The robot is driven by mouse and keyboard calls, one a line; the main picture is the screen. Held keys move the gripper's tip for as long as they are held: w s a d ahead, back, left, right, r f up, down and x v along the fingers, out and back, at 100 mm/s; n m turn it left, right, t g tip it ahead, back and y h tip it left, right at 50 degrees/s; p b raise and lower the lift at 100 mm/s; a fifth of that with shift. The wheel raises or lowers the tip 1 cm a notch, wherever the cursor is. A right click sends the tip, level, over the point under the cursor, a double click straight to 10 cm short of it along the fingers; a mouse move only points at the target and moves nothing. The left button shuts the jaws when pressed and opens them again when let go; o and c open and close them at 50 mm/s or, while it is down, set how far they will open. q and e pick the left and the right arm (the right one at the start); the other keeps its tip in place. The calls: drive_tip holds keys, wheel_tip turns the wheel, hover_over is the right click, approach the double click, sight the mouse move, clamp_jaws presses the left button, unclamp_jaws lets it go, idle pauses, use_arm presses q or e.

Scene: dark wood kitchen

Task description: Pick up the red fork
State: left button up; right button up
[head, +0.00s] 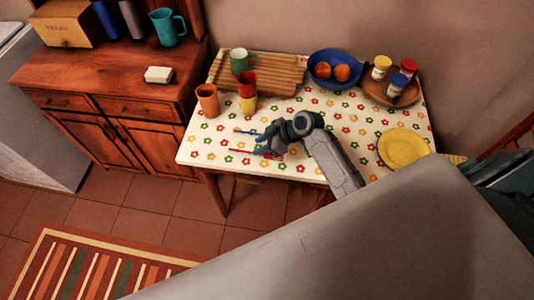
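A thin red utensil, which looks like the red fork (240,151), lies on the flowered tablecloth near the front edge of the table. My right gripper (262,146) is low over the cloth, right at the fork's right end, and hides part of it. I cannot tell whether the fingers touch the fork or whether they are open or shut. A thin blue and yellow utensil (243,131) lies just behind the red one. My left gripper is not in view.
On the table (205,157) stand an orange cup (207,101), a red and yellow cup stack (247,92), a slatted wooden board (282,73) with a green mug (240,61), a blue bowl (322,80) with oranges, a tray (375,93) with jars, and a yellow plate (402,148).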

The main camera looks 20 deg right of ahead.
sight(248, 152)
drive_tip(key=x, duration=0.2)
drive_tip(key=p+x, duration=0.1)
drive_tip(key=shift+s+a+f, duration=0.2)
drive_tip(key=shift+a+f, duration=0.05)
drive_tip(key=shift+w+a+f, duration=0.1)
drive_tip(key=shift+a+f, duration=0.05)
drive_tip(key=shift+f, duration=0.15)
drive_tip(key=shift+c, duration=0.2)
clamp_jaws()
drive_tip(key=shift+r, duration=0.1)
